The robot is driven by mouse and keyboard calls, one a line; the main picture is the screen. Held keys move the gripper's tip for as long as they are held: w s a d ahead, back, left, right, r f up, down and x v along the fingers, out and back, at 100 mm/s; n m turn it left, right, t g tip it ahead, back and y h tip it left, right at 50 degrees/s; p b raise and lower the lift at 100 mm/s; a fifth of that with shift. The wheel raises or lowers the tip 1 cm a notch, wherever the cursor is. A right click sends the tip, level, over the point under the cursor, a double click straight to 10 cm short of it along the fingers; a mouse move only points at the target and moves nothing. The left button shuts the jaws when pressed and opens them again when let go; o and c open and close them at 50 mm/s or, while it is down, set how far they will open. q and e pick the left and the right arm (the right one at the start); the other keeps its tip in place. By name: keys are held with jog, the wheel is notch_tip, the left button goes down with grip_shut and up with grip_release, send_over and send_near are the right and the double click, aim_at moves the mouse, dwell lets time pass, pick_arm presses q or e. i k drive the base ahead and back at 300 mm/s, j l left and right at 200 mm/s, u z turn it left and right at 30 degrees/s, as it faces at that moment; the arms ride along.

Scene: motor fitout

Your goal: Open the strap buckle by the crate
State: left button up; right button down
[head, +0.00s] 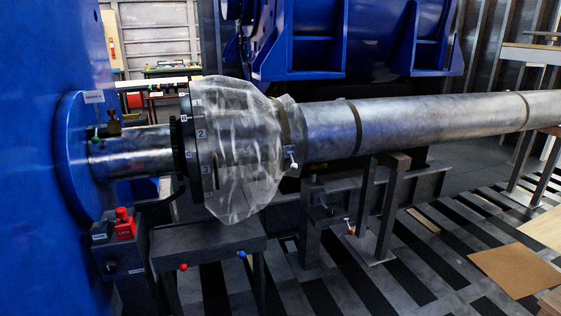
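A long grey metal shaft (430,122) runs from the blue housing on the left to the right edge. Clear plastic wrap (240,150) covers its flange, and a strap (285,122) circles the wrap's right end. A small silver fitting (291,156) hangs at this strap's lower front; it may be a buckle, but it is too small to tell if it is open. Two more bands circle the shaft, one near the middle (355,125) and one near the right end (525,110). I cannot make out a crate. Neither of my grippers is in view.
A blue housing (40,180) fills the left side. A grey bench (205,238) and steel supports (385,205) stand under the shaft. A dark post with a red part (123,224) is at lower left. A brown sheet (515,270) lies on the striped floor at right.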

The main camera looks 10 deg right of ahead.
aim_at(293, 166)
jog(key=i, duration=2.5)
jog(key=z, duration=0.35)
